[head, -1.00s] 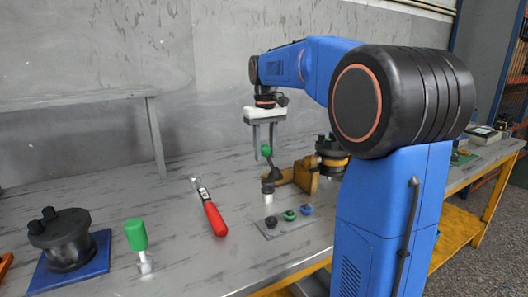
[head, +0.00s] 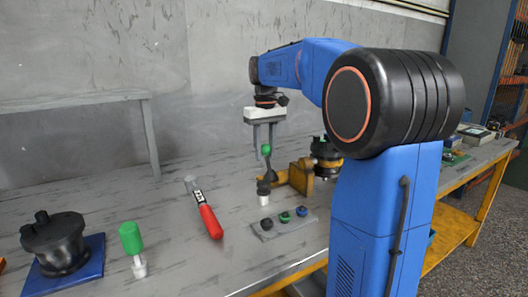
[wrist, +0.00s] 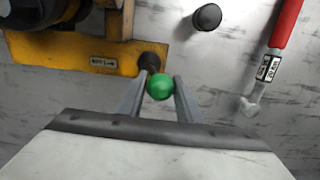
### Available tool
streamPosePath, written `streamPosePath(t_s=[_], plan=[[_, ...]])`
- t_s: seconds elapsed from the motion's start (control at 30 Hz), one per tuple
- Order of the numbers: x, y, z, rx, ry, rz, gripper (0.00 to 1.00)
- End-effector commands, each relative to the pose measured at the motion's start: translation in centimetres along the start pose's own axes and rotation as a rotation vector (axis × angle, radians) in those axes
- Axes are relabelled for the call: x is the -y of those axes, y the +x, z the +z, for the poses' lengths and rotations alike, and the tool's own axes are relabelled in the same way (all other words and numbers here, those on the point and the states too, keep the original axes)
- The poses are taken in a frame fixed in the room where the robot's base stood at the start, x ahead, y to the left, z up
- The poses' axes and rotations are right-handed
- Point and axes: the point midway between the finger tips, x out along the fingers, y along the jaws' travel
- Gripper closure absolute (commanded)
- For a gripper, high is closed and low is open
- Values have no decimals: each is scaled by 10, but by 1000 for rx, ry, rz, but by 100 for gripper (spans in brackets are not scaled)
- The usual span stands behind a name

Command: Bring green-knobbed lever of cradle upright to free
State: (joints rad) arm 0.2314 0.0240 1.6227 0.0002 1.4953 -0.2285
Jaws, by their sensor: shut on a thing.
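The yellow cradle (head: 301,177) stands on the table with a dark motor body (head: 326,153) at its right end. Its lever (head: 270,172) has a dark shaft topped by a green knob (head: 266,149), and it stands close to upright with a slight lean. My gripper (head: 265,147) points down over the lever. In the wrist view the two fingers (wrist: 159,88) are shut on the green knob (wrist: 160,87), one on each side. The yellow cradle (wrist: 75,57) shows behind them, with the dark lever pivot partly hidden by the knob.
A plate with small caps (head: 284,223), a red-handled tool (head: 209,220), a green-handled tool (head: 131,240) and a dark pump on a blue plate (head: 65,245) lie nearer. Bare table lies behind the tools.

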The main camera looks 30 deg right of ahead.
Motion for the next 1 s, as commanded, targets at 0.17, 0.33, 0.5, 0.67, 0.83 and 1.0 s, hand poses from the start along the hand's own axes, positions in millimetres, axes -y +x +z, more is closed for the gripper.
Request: streamPosePath(t_s=[0.17,0.33,0.5,0.67,0.83,1.0], plan=[[-6,-1,0,-1,1,1,81],[-11,-2,0,-1,2,1,81],[-11,-2,0,-1,1,1,81],[-11,-2,0,0,1,1,81],[-14,-2,0,0,2,1,81],[-19,-2,0,0,1,1,81]])
